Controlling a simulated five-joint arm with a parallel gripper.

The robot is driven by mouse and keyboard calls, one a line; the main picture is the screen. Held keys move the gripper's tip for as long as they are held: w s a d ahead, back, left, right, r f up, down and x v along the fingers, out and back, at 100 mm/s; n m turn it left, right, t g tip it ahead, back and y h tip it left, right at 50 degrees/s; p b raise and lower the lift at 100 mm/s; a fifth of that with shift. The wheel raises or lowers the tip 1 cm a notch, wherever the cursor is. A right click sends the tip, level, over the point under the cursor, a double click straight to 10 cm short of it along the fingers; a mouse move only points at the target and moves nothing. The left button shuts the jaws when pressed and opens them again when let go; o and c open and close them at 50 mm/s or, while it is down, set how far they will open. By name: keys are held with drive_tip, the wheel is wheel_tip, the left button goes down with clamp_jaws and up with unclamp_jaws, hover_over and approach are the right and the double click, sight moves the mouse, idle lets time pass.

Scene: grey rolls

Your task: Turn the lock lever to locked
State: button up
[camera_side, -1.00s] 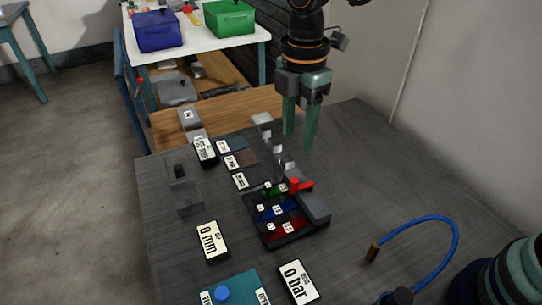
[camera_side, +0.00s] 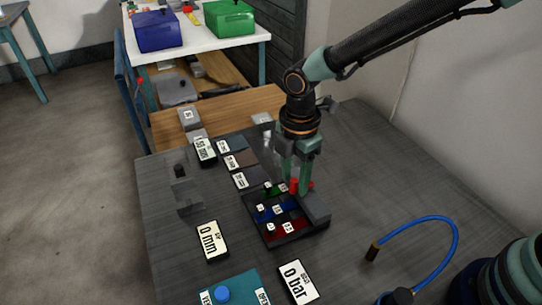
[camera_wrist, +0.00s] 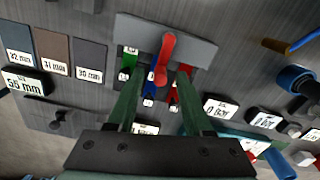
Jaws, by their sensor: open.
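The red lock lever (camera_side: 309,184) sits at the far end of a grey block (camera_side: 316,208) on the right side of a dark tray. In the wrist view the lever (camera_wrist: 166,52) points up and down the picture, over the grey bar. My gripper (camera_side: 292,187) is open and points down at the lever. In the wrist view its two green fingers (camera_wrist: 157,78) stand to the left and right of the lever's lower end. One finger partly hides the lever in the side view. I cannot tell whether either finger touches it.
The dark tray (camera_side: 275,240) has green, blue and red strips with number tags. Labelled displays reading 0 mm (camera_side: 211,241) and 0 bar (camera_side: 298,282) stand nearer the camera. A blue hose (camera_side: 452,240) curves at the right. The table between block and hose is clear.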

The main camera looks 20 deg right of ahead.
clamp_jaws()
drive_tip(key=m, duration=0.1)
drive_tip(key=w+m, duration=0.1)
drive_tip(key=m, duration=0.2)
drive_tip(key=shift+w+d+m, duration=0.15)
drive_tip(key=shift+w+m, duration=0.15)
drive_tip(key=m, duration=0.2)
drive_tip(key=w+d+m, duration=0.1)
drive_tip(key=m, duration=0.1)
drive_tip(key=shift+w+m, duration=0.15)
drive_tip(key=shift+m, duration=0.15)
drive_tip(key=m, duration=0.2)
drive_tip(key=w+d+m, duration=0.1)
drive_tip(key=m, duration=0.1)
drive_tip(key=shift+d, duration=0.15)
drive_tip(key=shift+w+d+m, duration=0.1)
drive_tip(key=shift+d+m, duration=0.25)
drive_tip(key=shift+m, duration=0.8)
drive_tip(key=shift+d+m, duration=0.35)
drive_tip(key=shift+m, duration=0.8)
